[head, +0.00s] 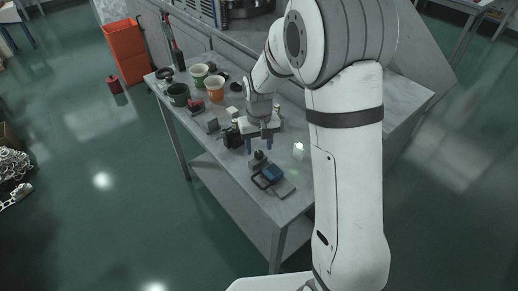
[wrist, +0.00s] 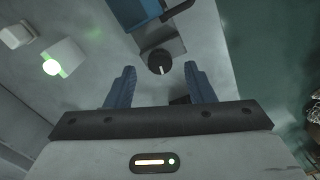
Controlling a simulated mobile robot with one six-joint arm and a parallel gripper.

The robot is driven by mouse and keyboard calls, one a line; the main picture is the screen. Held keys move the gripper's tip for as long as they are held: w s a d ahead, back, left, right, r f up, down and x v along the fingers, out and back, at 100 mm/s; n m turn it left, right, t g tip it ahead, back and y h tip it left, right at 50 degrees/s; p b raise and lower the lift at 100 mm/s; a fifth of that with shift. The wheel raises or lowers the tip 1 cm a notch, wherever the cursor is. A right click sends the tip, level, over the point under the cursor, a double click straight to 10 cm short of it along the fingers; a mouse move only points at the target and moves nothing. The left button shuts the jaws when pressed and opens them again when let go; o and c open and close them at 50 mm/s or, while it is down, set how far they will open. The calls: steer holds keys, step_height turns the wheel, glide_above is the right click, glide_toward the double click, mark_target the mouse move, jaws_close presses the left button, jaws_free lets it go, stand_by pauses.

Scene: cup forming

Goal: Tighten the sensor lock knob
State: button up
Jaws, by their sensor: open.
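The lock knob (wrist: 160,64) is a round black knob with a white pointer line, on a grey block at the end of the sensor fixture. In the head view the knob (head: 258,155) sits just behind a blue sensor body (head: 272,173) on a grey base plate (head: 286,188). The blue body (wrist: 136,12) also shows at the top of the wrist view. My gripper (wrist: 159,76) is open and empty, its two blue-grey fingers on either side of the knob in the picture. In the head view my gripper (head: 260,146) hangs close above the knob; contact cannot be told.
A small block with a lit greenish lamp (wrist: 62,60) stands left of the fixture in the wrist view. Green, white and orange cups (head: 215,88) and small blocks stand farther back on the grey table (head: 222,156). An orange bin (head: 125,50) stands on the floor.

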mark_target(259, 155)
steer(key=shift+f, duration=1.35)
steer(key=shift+c, duration=0.6)
steer(key=c, duration=0.9)
